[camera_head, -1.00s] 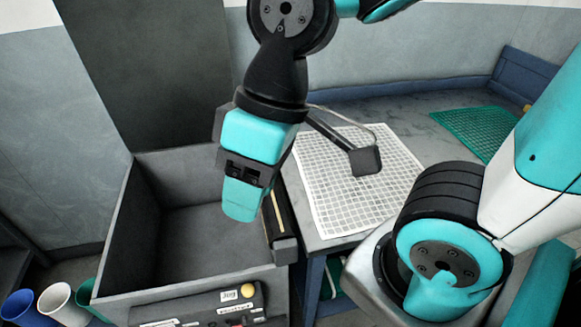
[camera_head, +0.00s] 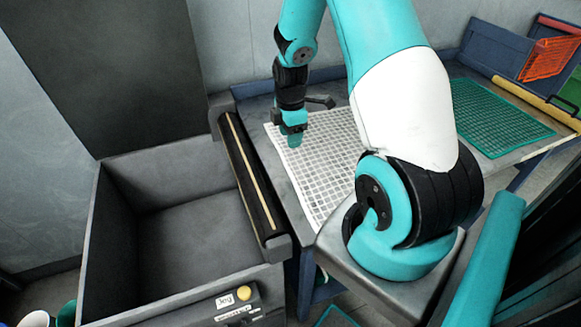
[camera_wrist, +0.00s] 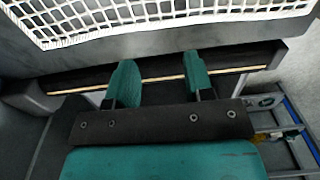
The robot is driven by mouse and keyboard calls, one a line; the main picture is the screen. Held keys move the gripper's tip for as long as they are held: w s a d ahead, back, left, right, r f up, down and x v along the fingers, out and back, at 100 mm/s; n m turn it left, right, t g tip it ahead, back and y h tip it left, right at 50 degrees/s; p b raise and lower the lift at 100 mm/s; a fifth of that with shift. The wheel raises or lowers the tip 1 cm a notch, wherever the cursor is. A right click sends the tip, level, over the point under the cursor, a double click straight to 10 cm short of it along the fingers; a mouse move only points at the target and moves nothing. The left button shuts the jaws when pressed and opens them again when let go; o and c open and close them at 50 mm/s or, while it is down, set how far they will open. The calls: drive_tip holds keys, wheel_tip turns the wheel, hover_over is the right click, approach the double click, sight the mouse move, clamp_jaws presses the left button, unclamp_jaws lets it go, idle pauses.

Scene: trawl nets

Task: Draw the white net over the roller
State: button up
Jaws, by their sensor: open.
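The white net (camera_head: 327,170) lies flat on the grey table, its left edge near the roller. It shows at the top of the wrist view (camera_wrist: 150,14). The roller (camera_head: 246,172) is dark with a pale stripe, mounted between the table and the grey bin. In the wrist view the roller (camera_wrist: 240,68) runs across behind my fingers. My gripper (camera_head: 294,137) appears over the net's far left part in the head view. In the wrist view its two teal fingers (camera_wrist: 162,82) are apart, with nothing between them. Its height above the net is unclear.
The open grey bin (camera_head: 88,240) stands left of the roller, with a yellow-button control box (camera_head: 240,300) on its near side. A green net (camera_head: 500,118) lies at the right. A blue crate (camera_head: 497,48) with an orange net (camera_head: 548,57) stands at the far right.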

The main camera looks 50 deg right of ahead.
sight(291, 168)
wheel_tip(291, 168, down, 10)
drive_tip(key=b, duration=0.8)
drive_tip(key=shift+s, duration=0.1)
drive_tip(key=shift+f, duration=0.1)
clamp_jaws()
wheel_tip(291, 168, up, 7)
drive_tip(key=p, duration=0.6)
drive_tip(key=shift+r, duration=0.2)
drive_tip(key=shift+f, duration=0.15)
drive_tip(key=shift+f, duration=0.15)
